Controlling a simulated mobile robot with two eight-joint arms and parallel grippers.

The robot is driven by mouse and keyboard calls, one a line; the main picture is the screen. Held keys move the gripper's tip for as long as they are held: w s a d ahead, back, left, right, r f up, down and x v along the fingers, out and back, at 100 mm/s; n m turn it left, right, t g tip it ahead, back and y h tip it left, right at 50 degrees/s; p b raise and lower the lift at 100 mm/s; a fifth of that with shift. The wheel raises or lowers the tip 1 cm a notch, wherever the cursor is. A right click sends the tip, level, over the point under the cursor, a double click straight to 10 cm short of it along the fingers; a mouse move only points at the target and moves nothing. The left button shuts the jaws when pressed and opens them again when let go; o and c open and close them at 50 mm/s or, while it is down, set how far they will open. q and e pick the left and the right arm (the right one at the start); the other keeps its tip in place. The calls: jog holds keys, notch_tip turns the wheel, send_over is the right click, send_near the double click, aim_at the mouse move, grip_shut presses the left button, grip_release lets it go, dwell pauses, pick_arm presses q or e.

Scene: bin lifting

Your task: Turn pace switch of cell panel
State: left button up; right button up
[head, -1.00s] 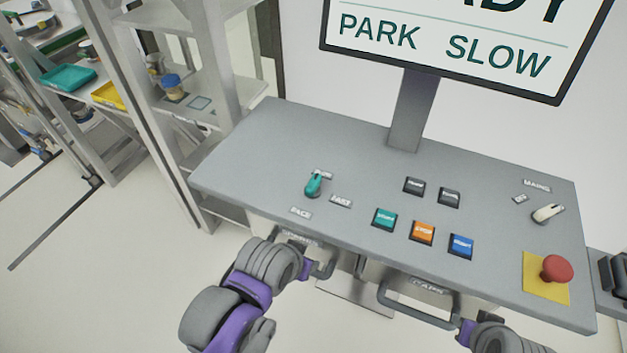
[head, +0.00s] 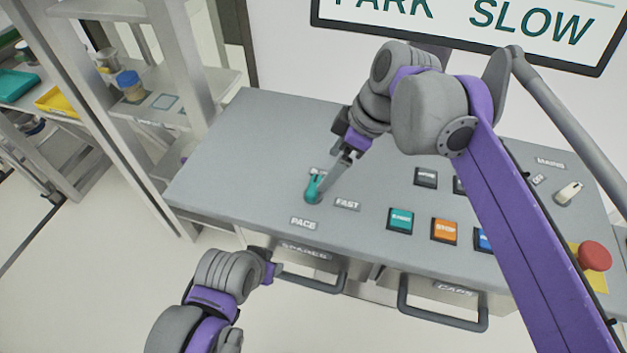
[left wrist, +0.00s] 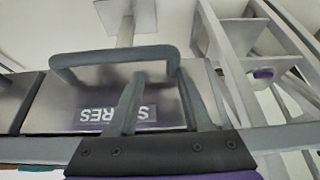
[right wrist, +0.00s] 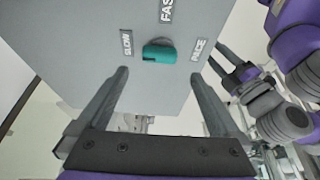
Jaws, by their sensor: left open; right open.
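The pace switch (head: 313,188) is a teal knob on the grey cell panel (head: 240,150), with its pointer towards the SLOW label. The FAST label (head: 347,204) is right of it and the PACE label (head: 303,224) is below. My right gripper (head: 326,184) is open, close beside the knob, and partly hides the SLOW label. In the right wrist view the knob (right wrist: 160,52) lies ahead between the open fingers (right wrist: 160,74), apparently just beyond their tips. My left gripper (left wrist: 159,76) is open by the SPARES drawer handle (left wrist: 115,57); contact is unclear.
The screen (head: 480,22) above reads PARK SLOW. START (head: 400,220) and STOP (head: 445,231) buttons are right of the knob, and a red mushroom button (head: 595,256) is at far right. My right arm crosses over the panel. Shelves (head: 195,90) stand at left.

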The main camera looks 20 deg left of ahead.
aim_at(315, 185)
pick_arm(q)
jog(key=shift+s+f, duration=0.1)
jog(key=shift+f, duration=0.25)
pick_arm(e)
jog(key=x, duration=0.8)
jog(key=shift+f, duration=0.1)
jog(key=c, duration=1.2)
jog(key=shift+c, duration=0.2)
